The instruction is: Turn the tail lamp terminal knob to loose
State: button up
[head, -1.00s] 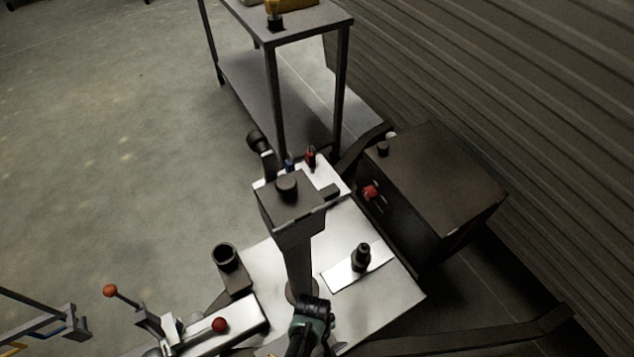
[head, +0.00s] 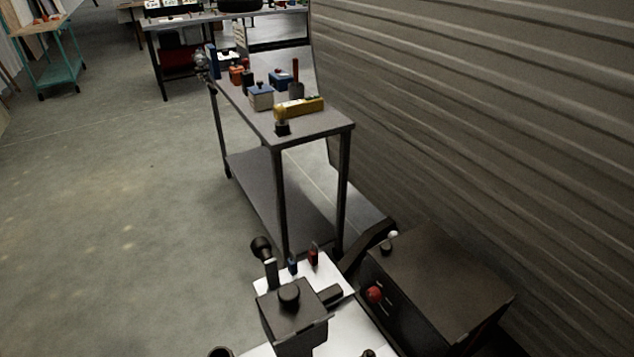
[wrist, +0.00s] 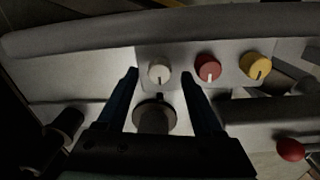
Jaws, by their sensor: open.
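In the wrist view a pale panel carries a row of three knobs: a white knob (wrist: 159,71), a red knob (wrist: 207,67) and a yellow knob (wrist: 254,66). I cannot read any label, so I cannot tell which is the tail lamp terminal knob. My gripper (wrist: 160,75) is open, its two dark blue fingers apart with the white knob between their tips in the picture. I see no contact with it. The head view does not show these knobs or my gripper.
A dark round part (wrist: 155,115) lies between my fingers, below the white knob. A red ball (wrist: 291,149) is at lower right. In the head view, a machine with a dark cap (head: 289,296) stands beside a dark box (head: 440,285), before a metal table (head: 310,125). Floor at left is clear.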

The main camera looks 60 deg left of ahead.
notch_tip(320, 180, up, 12)
jog(key=p, duration=0.4)
jog(key=shift+s+f, duration=0.25)
